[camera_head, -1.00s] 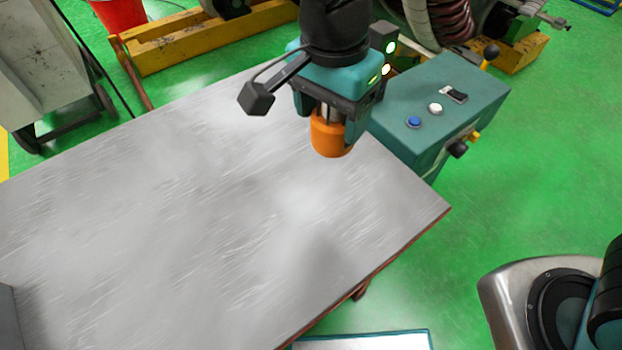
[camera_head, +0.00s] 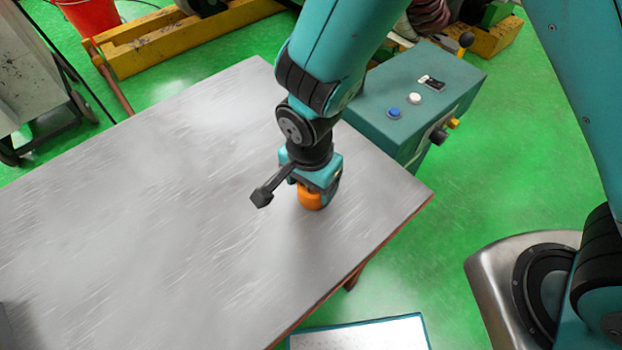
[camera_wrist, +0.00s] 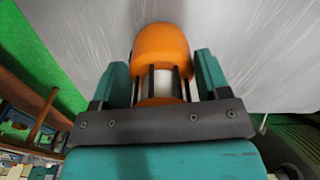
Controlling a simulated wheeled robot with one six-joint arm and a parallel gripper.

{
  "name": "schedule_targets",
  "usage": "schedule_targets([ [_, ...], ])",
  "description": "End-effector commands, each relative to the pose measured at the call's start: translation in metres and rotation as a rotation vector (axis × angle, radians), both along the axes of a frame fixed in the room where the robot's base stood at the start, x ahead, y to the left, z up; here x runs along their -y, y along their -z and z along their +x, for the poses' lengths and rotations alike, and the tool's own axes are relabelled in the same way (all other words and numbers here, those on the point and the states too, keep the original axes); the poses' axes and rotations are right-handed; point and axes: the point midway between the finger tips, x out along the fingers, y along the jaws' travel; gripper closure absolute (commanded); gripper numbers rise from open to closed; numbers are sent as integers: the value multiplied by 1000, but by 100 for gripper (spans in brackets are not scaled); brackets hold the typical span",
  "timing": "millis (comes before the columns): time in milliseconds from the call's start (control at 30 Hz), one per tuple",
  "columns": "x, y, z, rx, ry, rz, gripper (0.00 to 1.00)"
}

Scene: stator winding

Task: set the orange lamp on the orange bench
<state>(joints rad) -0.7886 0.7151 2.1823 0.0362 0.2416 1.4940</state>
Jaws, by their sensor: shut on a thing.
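The orange lamp (camera_head: 310,201) is in my gripper (camera_head: 318,184), near the right end of the bench. In the wrist view the lamp (camera_wrist: 161,50) shows its orange cap and a pale middle with dark bars, between the two teal fingers of my gripper (camera_wrist: 163,82). My gripper is shut on it and points down. The bench (camera_head: 150,210) has a scratched grey metal top and a reddish-orange edge and leg. The lamp is at or just above the bench top; I cannot tell whether it touches.
A teal control box (camera_head: 420,100) with buttons stands just beyond the bench's right side. A white panel with a teal rim (camera_head: 360,334) is below the front edge. A red bucket (camera_head: 90,14) and yellow beams (camera_head: 150,48) lie behind. Most of the bench top is clear.

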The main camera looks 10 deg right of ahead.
Motion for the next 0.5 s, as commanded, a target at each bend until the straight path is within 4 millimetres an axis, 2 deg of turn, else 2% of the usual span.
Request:
schedule_targets([
  [267, 0, 2, 0, 1, 0, 1, 61],
  [300, 0, 3, 0, 0, 0, 0, 29],
  [400, 0, 2, 0, 0, 0, 0, 6],
  [500, 0, 2, 0, 0, 0, 0, 5],
])
